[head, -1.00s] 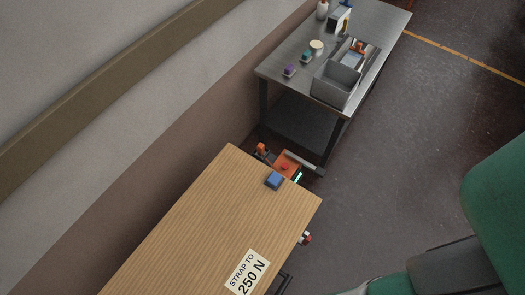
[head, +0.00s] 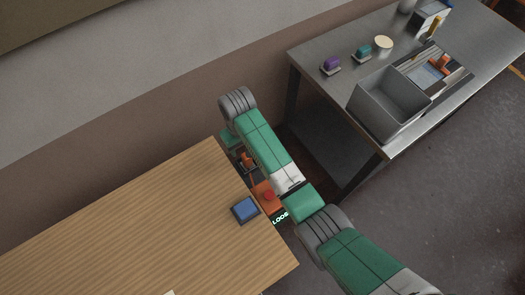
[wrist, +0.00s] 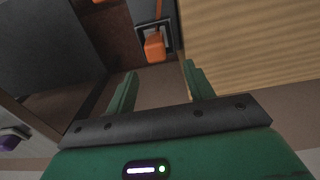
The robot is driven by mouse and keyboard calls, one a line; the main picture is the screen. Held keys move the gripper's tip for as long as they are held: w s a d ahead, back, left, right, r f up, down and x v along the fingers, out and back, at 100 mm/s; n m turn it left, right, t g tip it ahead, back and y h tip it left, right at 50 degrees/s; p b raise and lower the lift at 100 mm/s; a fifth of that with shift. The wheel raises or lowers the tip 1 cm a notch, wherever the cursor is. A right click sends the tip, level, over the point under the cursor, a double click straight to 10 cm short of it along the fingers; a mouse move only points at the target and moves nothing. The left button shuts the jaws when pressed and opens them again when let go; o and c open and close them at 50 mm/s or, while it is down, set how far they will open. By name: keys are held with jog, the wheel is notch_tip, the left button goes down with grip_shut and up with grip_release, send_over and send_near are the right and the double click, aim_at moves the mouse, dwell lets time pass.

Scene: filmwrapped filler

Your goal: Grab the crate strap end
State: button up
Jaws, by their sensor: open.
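My gripper (wrist: 160,69) is open, with its two green fingers apart and nothing between them. An orange tab (wrist: 155,45), which looks like the strap end, hangs in front of a dark frame, just beyond the fingertips in the wrist view. It is apart from both fingers. In the head view a small orange piece (head: 248,159) shows beside the wooden top's far edge, partly covered by my arm. The wooden crate top (head: 130,215) fills the lower left. In the head view my arm reaches over the gap, and the fingers are mostly hidden.
An orange unit with a red button (head: 268,196) and a lit display (head: 281,217) reading "LOOS", partly cut off, sits by the crate. A metal table (head: 345,57) with a grey bin (head: 388,103) stands behind. A wall runs along the left.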

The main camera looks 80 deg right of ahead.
aim_at(246, 163)
jog(key=shift+s+d+f, duration=0.1)
jog(key=shift+s+f, duration=0.25)
jog(key=shift+s, duration=0.1)
jog(key=shift+w, duration=0.1)
jog(key=shift+w+a+f+b, duration=0.1)
jog(key=shift+a+f+b, duration=0.05)
jog(key=shift+f, duration=0.35)
jog(key=shift+w+a+f+b, duration=0.1)
jog(key=shift+f+b, duration=0.05)
jog(key=shift+f, duration=0.3)
jog(key=f, duration=0.2)
jog(key=f+b, duration=0.1)
jog(key=f, duration=0.1)
jog(key=f+b, duration=0.1)
jog(key=f, duration=0.1)
jog(key=shift+s, duration=0.4)
jog(key=shift+r, duration=0.15)
grip_shut()
